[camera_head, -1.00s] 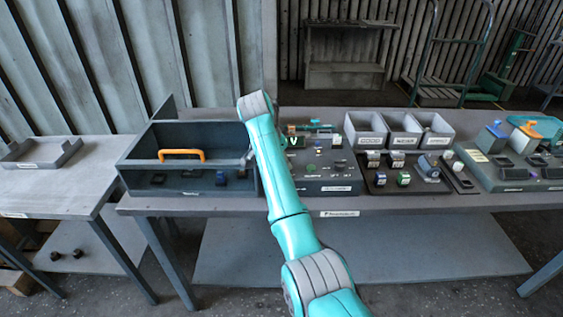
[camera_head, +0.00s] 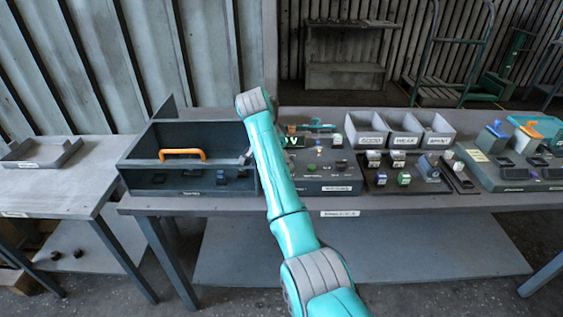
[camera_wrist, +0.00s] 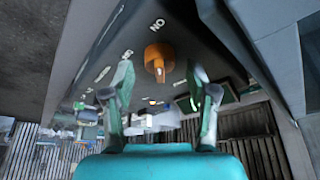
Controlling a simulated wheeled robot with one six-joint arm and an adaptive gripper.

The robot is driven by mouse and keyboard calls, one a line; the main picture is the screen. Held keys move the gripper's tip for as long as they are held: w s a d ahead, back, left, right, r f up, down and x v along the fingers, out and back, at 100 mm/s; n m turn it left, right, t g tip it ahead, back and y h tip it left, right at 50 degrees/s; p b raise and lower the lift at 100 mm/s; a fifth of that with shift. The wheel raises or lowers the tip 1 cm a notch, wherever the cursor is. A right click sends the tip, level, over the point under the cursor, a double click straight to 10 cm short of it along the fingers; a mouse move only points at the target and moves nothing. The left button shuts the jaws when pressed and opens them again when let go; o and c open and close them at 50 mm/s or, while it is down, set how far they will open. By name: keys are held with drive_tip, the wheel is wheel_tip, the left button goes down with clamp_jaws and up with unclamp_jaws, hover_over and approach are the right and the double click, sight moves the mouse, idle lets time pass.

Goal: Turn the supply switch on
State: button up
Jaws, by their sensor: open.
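The switch is an orange knob (camera_wrist: 158,58) on a dark panel (camera_wrist: 150,28) in the wrist view, with a pale tip facing me. A white label that reads as ON or NO (camera_wrist: 157,25) sits just beyond it, and further labels run along the panel. My gripper (camera_wrist: 160,88) is open. Its two fingers stand apart, left and right of the knob in the picture, and nothing is held. I cannot tell whether either finger touches the knob. In the head view my arm covers the gripper, and I cannot make out the switch there.
A dark box with an orange handle (camera_head: 181,154) stands left of my arm on the bench. Right of the arm are a control panel (camera_head: 335,175), grey bins (camera_head: 404,140) and a fixture with blue and orange parts (camera_head: 510,170). A side table (camera_head: 60,185) stands left.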

drive_tip(key=v, duration=0.6)
drive_tip(key=shift+r, duration=0.2)
drive_tip(key=shift+s+a, duration=0.1)
drive_tip(key=shift+s, duration=0.05)
